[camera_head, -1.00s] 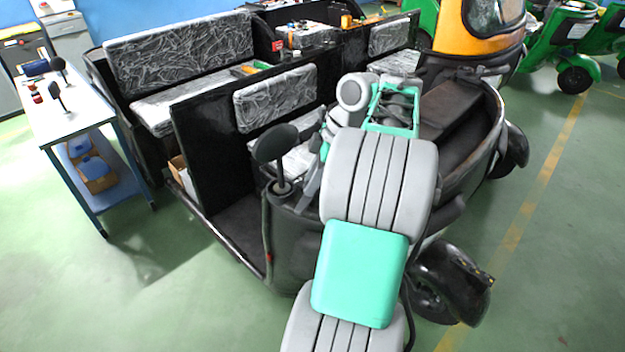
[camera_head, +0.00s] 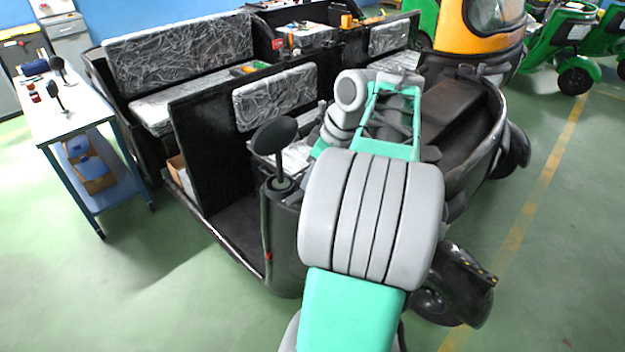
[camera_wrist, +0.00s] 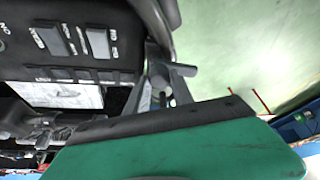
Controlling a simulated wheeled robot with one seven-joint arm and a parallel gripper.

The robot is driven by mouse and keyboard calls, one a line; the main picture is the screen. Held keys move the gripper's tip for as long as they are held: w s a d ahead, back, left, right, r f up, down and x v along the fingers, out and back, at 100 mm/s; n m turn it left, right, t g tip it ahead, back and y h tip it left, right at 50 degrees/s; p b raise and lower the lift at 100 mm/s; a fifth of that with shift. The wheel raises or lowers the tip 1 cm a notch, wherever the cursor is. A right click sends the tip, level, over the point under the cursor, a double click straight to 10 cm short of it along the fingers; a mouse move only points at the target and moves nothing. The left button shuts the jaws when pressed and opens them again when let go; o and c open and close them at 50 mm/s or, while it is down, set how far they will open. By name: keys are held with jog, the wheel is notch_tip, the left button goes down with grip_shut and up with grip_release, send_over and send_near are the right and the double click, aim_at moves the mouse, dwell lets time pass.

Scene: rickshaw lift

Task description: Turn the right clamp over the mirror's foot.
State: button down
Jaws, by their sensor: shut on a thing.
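The black round mirror (camera_head: 274,137) stands upright on a short stalk on the rickshaw's dark front body in the head view. Its foot (camera_head: 280,185) shows at the bottom of the stalk. In the wrist view, my gripper (camera_wrist: 163,88) has its grey fingers close together at the picture's middle. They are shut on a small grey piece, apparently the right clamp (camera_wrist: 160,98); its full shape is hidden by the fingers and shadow. In the head view, my arm covers the gripper and the clamp.
The wrist view shows a dark switch panel (camera_wrist: 65,42) close to the fingers on the left. A side table (camera_head: 75,108) with two more mirrors stands at the left. A black partition (camera_head: 212,150) rises behind the mirror. Green floor is clear in front.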

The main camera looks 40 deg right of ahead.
jog(key=m+h+b, duration=0.1)
jog(key=m, duration=0.1)
jog(key=m+b, duration=0.2)
jog(key=shift+a+f+m+t+h, duration=0.2)
jog(key=shift+m+t+h, duration=0.1)
jog(key=shift+m+h, duration=0.1)
jog(key=m+h+b, duration=0.1)
jog(key=m+b, duration=0.2)
jog(key=shift+a+m, duration=0.1)
jog(key=shift+m, duration=0.2)
jog(key=m+h+b, duration=0.1)
jog(key=m+b, duration=0.2)
jog(key=shift+w+a+m+g+h, duration=0.1)
jog(key=shift+m+g+h, duration=0.2)
jog(key=shift+g+h, duration=0.1)
jog(key=shift+r+m+b, duration=0.15)
jog(key=shift+m+b, duration=0.2)
jog(key=shift+m, duration=0.25)
jog(key=shift+r, duration=0.1)
jog(key=c, duration=1.1)
grip_release()
jog(key=shift+g, duration=0.3)
